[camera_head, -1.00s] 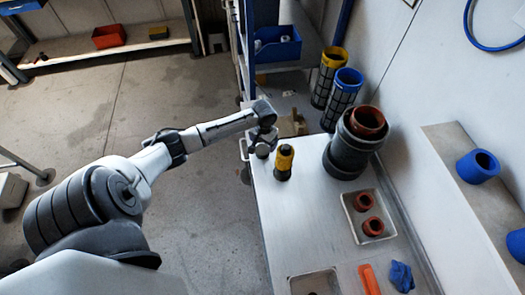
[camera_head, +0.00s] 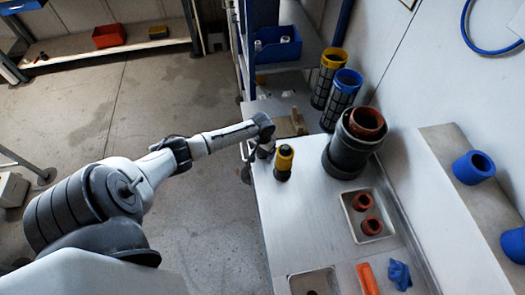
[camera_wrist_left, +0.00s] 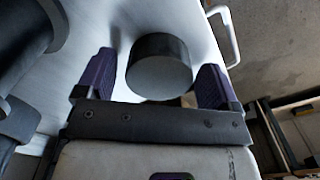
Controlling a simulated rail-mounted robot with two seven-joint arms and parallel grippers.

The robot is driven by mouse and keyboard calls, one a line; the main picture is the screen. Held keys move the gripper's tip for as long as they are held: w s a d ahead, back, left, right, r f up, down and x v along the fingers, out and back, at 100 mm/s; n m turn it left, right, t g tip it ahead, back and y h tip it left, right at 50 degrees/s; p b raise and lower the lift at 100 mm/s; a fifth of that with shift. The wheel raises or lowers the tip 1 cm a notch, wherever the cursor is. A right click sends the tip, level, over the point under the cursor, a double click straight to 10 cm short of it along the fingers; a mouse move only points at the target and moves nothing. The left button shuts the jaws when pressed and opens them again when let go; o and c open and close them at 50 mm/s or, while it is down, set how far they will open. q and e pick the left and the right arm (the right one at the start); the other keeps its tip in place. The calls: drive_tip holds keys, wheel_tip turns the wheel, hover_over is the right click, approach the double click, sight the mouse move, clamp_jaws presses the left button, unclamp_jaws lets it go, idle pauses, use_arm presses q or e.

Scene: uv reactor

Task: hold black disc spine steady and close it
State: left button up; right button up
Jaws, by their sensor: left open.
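A dark grey, round-topped disc (camera_wrist_left: 158,66) lies between the two purple fingers of my left gripper (camera_wrist_left: 155,78) in the left wrist view. The gripper is open, with a gap visible on the left side of the disc; on the right the finger is close, and I cannot tell if it touches. In the head view my left gripper (camera_head: 265,150) is at the left edge of the steel bench (camera_head: 300,215), left of a yellow-and-black object (camera_head: 284,162). The disc is not clear there, mostly hidden by the wrist. No spine or hinge can be made out. My right gripper is not in view.
A large grey cylinder with a reddish-brown inner ring (camera_head: 352,148) stands right of the yellow-and-black object. Blue (camera_head: 343,98) and yellow-rimmed (camera_head: 330,75) mesh cylinders stand behind. A recessed tray (camera_head: 368,216) holds brown rings. The bench's middle is clear.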

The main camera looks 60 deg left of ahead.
use_arm(q)
drive_tip(key=c, duration=0.9)
drive_tip(key=shift+r, duration=0.1)
wheel_tip(320, 180, up, 10)
drive_tip(key=shift+f+b, duration=0.1)
drive_tip(key=shift+b, duration=0.4)
drive_tip(key=shift+w+d, duration=0.1)
